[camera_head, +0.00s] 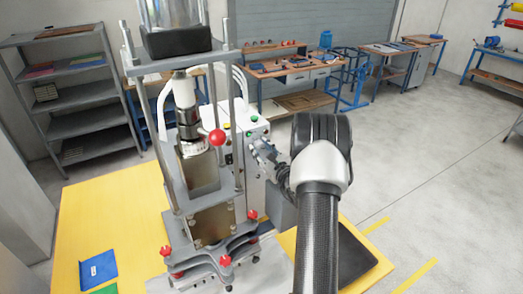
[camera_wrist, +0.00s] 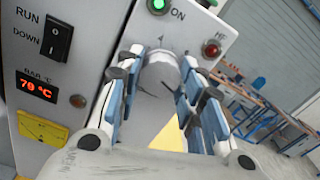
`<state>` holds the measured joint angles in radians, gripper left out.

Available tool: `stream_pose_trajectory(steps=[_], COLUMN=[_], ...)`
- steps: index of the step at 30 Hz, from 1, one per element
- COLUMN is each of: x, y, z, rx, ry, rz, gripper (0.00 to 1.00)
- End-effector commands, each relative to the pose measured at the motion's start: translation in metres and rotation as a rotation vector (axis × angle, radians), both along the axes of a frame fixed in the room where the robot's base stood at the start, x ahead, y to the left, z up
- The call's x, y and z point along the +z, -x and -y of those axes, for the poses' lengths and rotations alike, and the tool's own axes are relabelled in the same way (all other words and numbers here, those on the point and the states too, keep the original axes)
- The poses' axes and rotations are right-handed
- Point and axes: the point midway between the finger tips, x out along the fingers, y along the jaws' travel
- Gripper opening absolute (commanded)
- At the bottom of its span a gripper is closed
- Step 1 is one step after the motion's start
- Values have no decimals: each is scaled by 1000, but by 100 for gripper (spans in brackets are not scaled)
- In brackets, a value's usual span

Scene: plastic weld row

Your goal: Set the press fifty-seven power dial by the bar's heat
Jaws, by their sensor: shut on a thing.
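The power dial (camera_wrist: 160,72) is a pale round knob on the grey control panel (camera_wrist: 88,50), with a mark and the figure 4 above it. My gripper (camera_wrist: 160,85) is shut on the dial, with one blue-padded finger on each side. In the head view my gripper (camera_head: 262,150) reaches the control box (camera_head: 240,122) behind the press (camera_head: 205,215). The bar heat display (camera_wrist: 37,88) shows red digits that look like 79 °C. The dial is hidden by my gripper in the head view.
On the panel are a RUN/DOWN rocker switch (camera_wrist: 58,38), a lit green ON lamp (camera_wrist: 158,5) and a red lamp (camera_wrist: 211,50). A blue booklet (camera_head: 98,270) lies on the yellow table (camera_head: 110,205). Open floor lies to the right.

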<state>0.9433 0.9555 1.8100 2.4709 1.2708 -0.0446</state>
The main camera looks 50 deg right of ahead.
Motion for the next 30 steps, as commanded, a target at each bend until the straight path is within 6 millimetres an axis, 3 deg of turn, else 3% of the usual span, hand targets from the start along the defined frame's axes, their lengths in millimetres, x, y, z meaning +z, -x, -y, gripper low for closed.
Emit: stream_pose_trajectory(steps=[8,20,30], x=[0,-3,-6], y=[0,0,0], z=[0,0,0], rx=[0,1,0], ry=[0,86,353], rz=[0,-25,-108], gripper=[11,11,11])
